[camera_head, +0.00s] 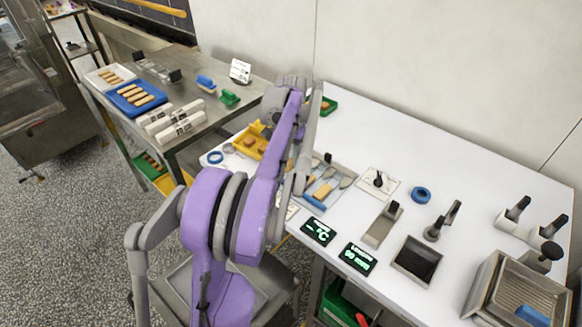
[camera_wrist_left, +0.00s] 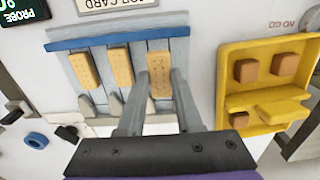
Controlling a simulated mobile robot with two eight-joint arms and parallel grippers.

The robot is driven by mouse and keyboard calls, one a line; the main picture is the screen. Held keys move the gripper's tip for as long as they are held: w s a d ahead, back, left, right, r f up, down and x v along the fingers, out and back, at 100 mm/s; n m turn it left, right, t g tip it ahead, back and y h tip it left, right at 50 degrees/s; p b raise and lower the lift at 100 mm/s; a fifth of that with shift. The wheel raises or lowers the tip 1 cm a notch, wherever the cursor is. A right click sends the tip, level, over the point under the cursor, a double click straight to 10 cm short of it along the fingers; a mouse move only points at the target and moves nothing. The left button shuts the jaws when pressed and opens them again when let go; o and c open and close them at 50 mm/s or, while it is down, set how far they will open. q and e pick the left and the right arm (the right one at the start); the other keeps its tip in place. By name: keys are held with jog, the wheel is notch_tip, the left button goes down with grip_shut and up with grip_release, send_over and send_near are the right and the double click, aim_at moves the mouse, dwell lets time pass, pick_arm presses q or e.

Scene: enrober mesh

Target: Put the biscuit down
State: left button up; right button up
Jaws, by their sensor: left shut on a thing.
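My left gripper (camera_wrist_left: 161,90) is shut on a tan biscuit (camera_wrist_left: 160,66), which lies lengthwise between the fingertips. The held biscuit is over the right lane of a grey-blue rack (camera_wrist_left: 190,50) with a blue front strip. Two other tan biscuits, one on the left (camera_wrist_left: 84,70) and one in the middle (camera_wrist_left: 121,67), lie in the rack's other lanes. I cannot tell whether the held biscuit touches the rack. In the head view the rack (camera_head: 313,203) shows beside my arm, which mostly hides the gripper. My right gripper is in neither view.
A yellow tray (camera_wrist_left: 229,90) with brown blocks stands right of the rack in the wrist view. Black displays (camera_head: 318,232), a blue ring (camera_head: 421,194) and several tools stand on the white table. A side table holds a blue tray (camera_head: 115,98) of biscuits.

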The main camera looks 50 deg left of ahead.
aim_at(291, 162)
pick_arm(q)
jog(key=shift+f, duration=1.65)
jog(key=shift+f, duration=0.15)
jog(key=o, duration=1)
notch_tip(291, 162, up, 12)
jog(key=shift+r+p, duration=0.2)
jog(key=shift+p, duration=0.25)
